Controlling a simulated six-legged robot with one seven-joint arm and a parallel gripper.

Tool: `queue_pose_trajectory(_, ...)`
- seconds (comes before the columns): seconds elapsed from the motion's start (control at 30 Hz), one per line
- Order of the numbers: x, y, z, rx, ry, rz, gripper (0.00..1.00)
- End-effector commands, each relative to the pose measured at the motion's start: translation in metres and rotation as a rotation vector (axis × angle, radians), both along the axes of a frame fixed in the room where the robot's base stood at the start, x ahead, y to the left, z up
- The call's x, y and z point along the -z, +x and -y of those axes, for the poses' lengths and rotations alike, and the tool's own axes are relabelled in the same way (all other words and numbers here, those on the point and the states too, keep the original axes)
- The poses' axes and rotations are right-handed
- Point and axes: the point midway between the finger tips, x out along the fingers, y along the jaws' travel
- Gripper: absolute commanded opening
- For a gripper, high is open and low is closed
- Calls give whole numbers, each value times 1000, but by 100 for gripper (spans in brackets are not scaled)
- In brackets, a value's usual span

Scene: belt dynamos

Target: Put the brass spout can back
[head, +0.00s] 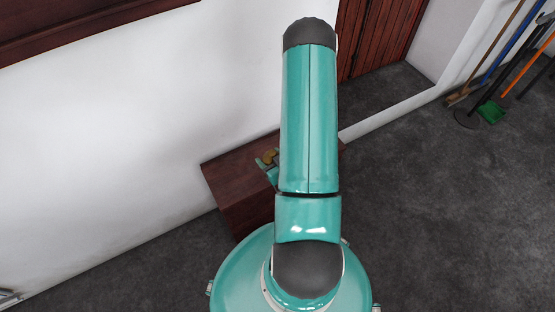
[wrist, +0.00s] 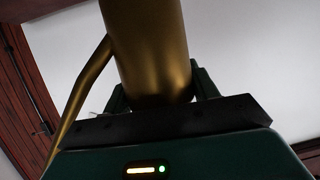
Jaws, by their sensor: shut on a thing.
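The brass spout can (wrist: 150,45) fills the upper middle of the wrist view, a gold cylinder with a thin spout or handle running down its left side. My gripper (wrist: 158,95) is shut on it, with green fingers on both sides of the can. The can's top is cut off by the picture's edge. In the head view a small brass-coloured part of the can (head: 270,156) shows beside my arm, over a dark red wooden box or bench (head: 236,185). My arm hides most of it there. I cannot tell whether the can touches the wood.
A white wall (head: 120,130) stands behind the bench. A red-brown wooden door (head: 383,40) is at the top. Brooms and other long-handled tools (head: 490,80) lean at the upper right. The dark grey floor (head: 440,210) at the right is clear.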

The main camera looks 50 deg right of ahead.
Motion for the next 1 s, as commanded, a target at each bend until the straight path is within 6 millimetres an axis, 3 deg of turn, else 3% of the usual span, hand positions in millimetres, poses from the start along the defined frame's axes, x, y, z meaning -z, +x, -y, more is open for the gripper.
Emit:
queue_pose_trajectory(0.17, 6, 0, 14, 8, -3, 3, 25)
queue_pose_trajectory(0.53, 41, 54, 79, 7, -6, 4, 25)
queue_pose_trajectory(0.73, 79, 72, 101, 8, -2, 0, 25)
queue_pose_trajectory(1.0, 100, 83, 114, 8, -3, 1, 25)
